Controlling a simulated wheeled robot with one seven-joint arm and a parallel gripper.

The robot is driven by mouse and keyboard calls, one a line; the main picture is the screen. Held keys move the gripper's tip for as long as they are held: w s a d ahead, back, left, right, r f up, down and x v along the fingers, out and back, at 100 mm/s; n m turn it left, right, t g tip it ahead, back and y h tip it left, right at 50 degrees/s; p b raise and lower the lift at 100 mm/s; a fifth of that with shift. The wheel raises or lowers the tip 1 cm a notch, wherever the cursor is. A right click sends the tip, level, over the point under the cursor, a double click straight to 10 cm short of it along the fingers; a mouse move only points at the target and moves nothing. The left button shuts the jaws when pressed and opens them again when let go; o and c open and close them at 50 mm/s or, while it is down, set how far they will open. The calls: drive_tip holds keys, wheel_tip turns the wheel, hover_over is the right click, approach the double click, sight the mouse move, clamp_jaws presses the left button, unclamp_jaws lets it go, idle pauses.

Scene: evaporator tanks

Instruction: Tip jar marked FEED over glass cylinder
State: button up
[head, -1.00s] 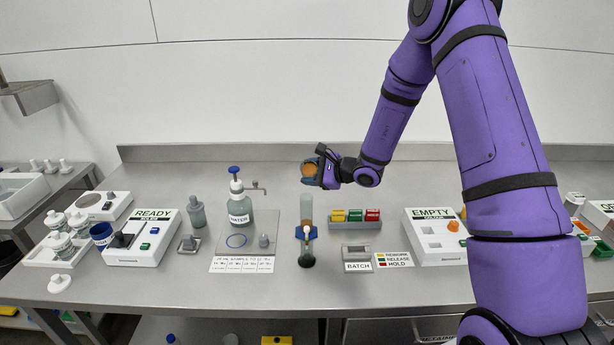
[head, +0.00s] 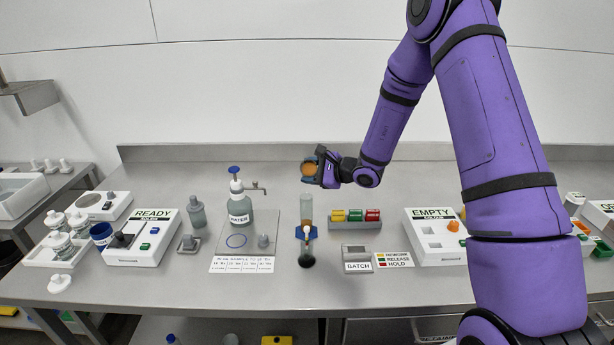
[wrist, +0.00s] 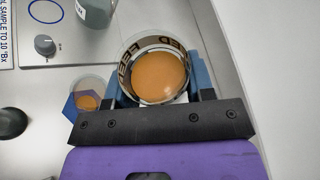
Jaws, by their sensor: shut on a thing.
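The jar marked FEED (wrist: 158,75) holds orange liquid and shows its open mouth in the wrist view. My gripper (wrist: 160,88) is shut on it, a blue finger at each side. In the head view my gripper (head: 322,168) holds the jar (head: 309,168) in the air, tilted, above and behind the glass cylinder. The glass cylinder (head: 307,207) stands upright on the bench with a blue collar and some orange inside. In the wrist view the cylinder (wrist: 90,86) is left of the jar, with orange visible in it. I see no stream between them.
A water bottle with a pump and spout (head: 239,205) stands left of the cylinder. A rack of coloured blocks (head: 355,217) and a BATCH holder (head: 356,256) are to its right. The READY box (head: 148,238) and EMPTY box (head: 436,237) stand farther out.

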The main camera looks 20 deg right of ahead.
drive_tip(key=shift+r+n+t, duration=0.55)
drive_tip(key=shift+n+t, duration=0.15)
drive_tip(key=shift+n, duration=0.3)
idle(2.9)
drive_tip(key=shift+r+n+t, duration=0.6)
drive_tip(key=shift+n, duration=0.7)
idle(2.8)
